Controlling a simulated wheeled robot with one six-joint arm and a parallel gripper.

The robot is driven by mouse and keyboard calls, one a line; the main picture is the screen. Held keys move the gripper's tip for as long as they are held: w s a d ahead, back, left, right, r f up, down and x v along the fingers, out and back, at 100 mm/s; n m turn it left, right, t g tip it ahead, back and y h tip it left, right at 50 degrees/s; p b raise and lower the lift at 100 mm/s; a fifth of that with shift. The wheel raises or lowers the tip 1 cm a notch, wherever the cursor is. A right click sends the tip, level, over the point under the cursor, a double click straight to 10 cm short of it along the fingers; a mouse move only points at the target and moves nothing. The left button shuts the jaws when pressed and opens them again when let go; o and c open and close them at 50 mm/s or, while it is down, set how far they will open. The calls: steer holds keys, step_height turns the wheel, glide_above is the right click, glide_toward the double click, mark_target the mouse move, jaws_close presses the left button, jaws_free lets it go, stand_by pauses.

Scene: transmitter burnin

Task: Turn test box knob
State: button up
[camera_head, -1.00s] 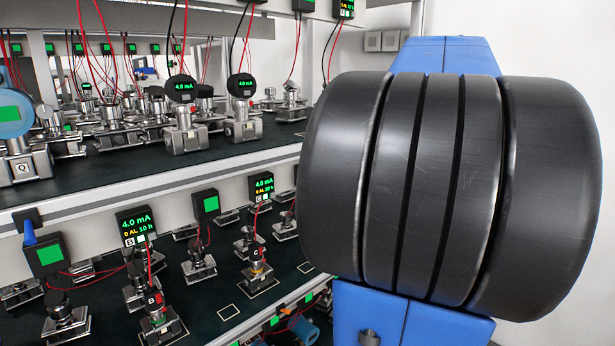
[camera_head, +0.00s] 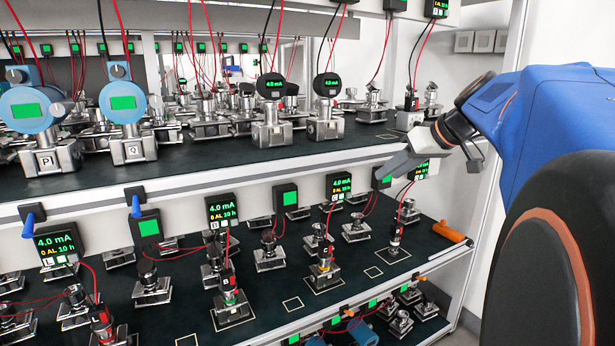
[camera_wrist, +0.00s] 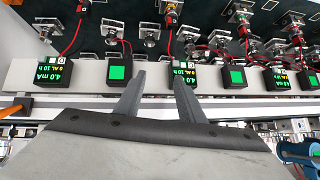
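Black test boxes with green 4.0 mA readouts line the front of the upper shelf in the head view, among them a left one (camera_head: 56,245), a middle one (camera_head: 222,211) and a right one (camera_head: 340,188). Between them are boxes with a plain green square (camera_head: 147,229). Two blue levers (camera_head: 136,207) stand beside boxes at left; I cannot tell which part is the task's knob. My gripper (camera_wrist: 156,86) is empty, its two fingers apart in front of the box row. In the wrist view a readout box (camera_wrist: 182,73) and a green-square box (camera_wrist: 118,73) lie beyond the fingertips.
Transmitters on metal stands (camera_head: 325,122) fill the upper shelf. Small wired units (camera_head: 231,300) stand on the lower dark shelf (camera_head: 290,285), with some bare marked squares. Red wires hang around the boxes. An orange handle (camera_head: 449,231) is at the right end, near a white post.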

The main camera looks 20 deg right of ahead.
steer(key=shift+s+a+f, duration=0.2)
steer(key=shift+a+f, duration=0.25)
steer(key=shift+a, duration=0.2)
steer(key=shift+s+a+f, duration=0.15)
steer(key=shift+a+f, duration=0.3)
steer(key=shift+a, duration=0.15)
steer(key=s+d+r+t, duration=0.1)
steer(key=d+r, duration=0.5)
steer(key=d, duration=0.3)
steer(key=d+r+t, duration=0.2)
steer(key=d+r, duration=0.3)
steer(key=d, duration=0.4)
steer(key=s+d+r+t, duration=0.1)
steer(key=d+r, duration=0.5)
steer(key=d, duration=0.3)
steer(key=shift+m+h, duration=0.3)
steer(key=x, duration=1.7)
steer(key=shift+w, duration=0.2)
steer(key=shift+c, duration=0.6)
jaws_close()
